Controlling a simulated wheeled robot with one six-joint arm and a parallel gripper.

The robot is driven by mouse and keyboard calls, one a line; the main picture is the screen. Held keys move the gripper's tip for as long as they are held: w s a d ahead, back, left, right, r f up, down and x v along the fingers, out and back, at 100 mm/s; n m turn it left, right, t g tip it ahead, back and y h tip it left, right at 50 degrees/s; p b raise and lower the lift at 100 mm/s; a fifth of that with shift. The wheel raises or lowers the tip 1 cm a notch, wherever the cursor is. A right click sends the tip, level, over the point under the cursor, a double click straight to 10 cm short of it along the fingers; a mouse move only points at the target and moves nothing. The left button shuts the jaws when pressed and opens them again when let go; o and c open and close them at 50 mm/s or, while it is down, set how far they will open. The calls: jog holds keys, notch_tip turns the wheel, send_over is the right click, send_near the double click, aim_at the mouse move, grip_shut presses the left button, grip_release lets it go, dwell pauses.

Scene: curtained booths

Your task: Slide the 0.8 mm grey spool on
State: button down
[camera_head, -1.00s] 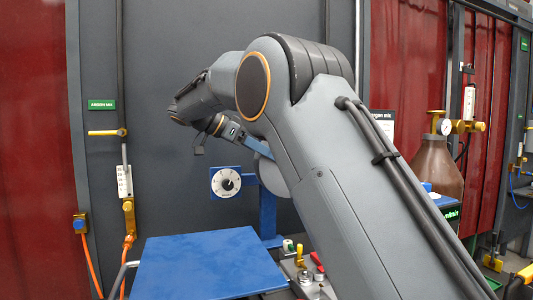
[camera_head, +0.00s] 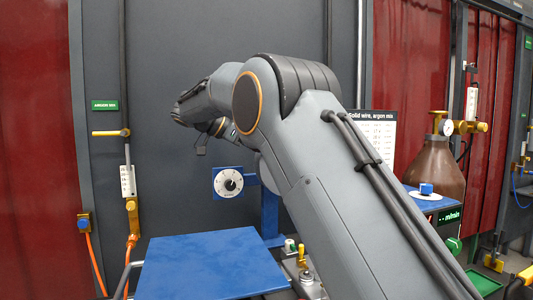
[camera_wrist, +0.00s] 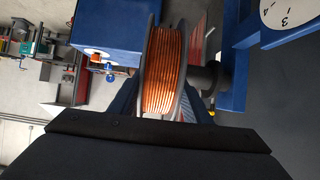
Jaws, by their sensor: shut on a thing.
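The spool (camera_wrist: 163,72) is wound with copper-coloured wire between grey flanges. It stands edge-on in the wrist view, between the fingers of my gripper (camera_wrist: 162,92), which is shut on it. A dark round stub (camera_wrist: 209,77) shows right beside its right flange, in front of a blue post (camera_wrist: 234,60). I cannot tell whether the spool touches the stub or is around it. No 0.8 mm marking is readable. In the head view my arm hides the gripper; a pale grey disc edge (camera_head: 268,174), perhaps the spool, shows behind it.
A white dial (camera_head: 228,182) sits on a blue bracket left of the post. A blue panel (camera_head: 205,262) lies below. A blue box (camera_head: 432,207) with a blue knob stands right, near a brown gas bottle (camera_head: 436,165). A printed chart (camera_head: 376,130) hangs behind my arm.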

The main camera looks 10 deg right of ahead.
jog(key=shift+w+a+r+p, duration=0.1)
jog(key=shift+w+a+p, duration=0.1)
jog(key=shift+w+p, duration=0.8)
jog(key=shift+w+a+r+p, duration=0.1)
jog(key=shift+w+a+p, duration=0.05)
jog(key=shift+w+p, duration=0.8)
jog(key=shift+w+a+p, duration=0.15)
jog(key=shift+w+p, duration=0.65)
jog(key=shift+p, duration=0.05)
jog(key=shift+w+a+p, duration=0.15)
jog(key=shift+w+p, duration=0.6)
jog(key=shift+p, duration=0.05)
dwell(0.7)
jog(key=c, duration=0.9)
grip_release()
jog(key=shift+f, duration=0.25)
